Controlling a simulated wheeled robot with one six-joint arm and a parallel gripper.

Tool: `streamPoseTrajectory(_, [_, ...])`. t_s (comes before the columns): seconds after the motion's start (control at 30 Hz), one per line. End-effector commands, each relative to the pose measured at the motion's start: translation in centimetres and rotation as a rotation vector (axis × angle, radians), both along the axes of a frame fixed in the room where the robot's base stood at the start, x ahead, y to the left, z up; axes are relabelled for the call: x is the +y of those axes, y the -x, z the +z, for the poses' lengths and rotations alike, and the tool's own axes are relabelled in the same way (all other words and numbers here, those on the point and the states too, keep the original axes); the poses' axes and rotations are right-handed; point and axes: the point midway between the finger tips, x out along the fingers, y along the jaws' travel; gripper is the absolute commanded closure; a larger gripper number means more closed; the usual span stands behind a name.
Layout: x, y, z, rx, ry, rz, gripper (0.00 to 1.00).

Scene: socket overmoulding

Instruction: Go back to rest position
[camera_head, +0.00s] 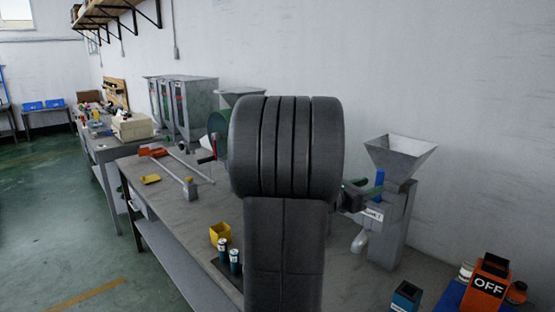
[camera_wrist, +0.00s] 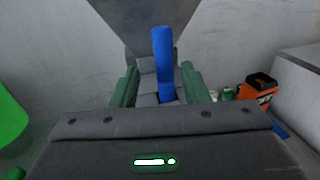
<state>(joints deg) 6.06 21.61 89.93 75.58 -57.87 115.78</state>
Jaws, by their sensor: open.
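My gripper (camera_wrist: 158,78) is open, with its two green fingers on either side of a blue lever (camera_wrist: 162,60) in the wrist view. The lever stands upright between the fingers with gaps showing on both sides. In the head view my gripper (camera_head: 358,188) is mostly hidden behind my dark arm, close to the lever (camera_head: 380,177) on the grey hopper machine (camera_head: 390,225). The machine's funnel (camera_head: 400,155) is on top and its spout is at the lower left.
The workbench (camera_head: 180,215) holds a yellow cup (camera_head: 220,234), two small cylinders (camera_head: 229,257) and a red-handled tool (camera_head: 152,151). An orange box marked OFF (camera_head: 486,283) is at the lower right. A wall shelf (camera_head: 100,12) hangs at upper left. Green floor is clear at left.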

Motion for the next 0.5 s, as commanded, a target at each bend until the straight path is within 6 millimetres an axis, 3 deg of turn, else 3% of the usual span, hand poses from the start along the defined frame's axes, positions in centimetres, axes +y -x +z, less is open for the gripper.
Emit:
streamPoseTrajectory(0.2, [-4.0, -1.5, 0.2, 0.004, 0.0, -0.003, 0.59])
streamPoseTrajectory(0.5, [-3.8, -1.5, 0.2, 0.001, 0.0, 0.001, 0.59])
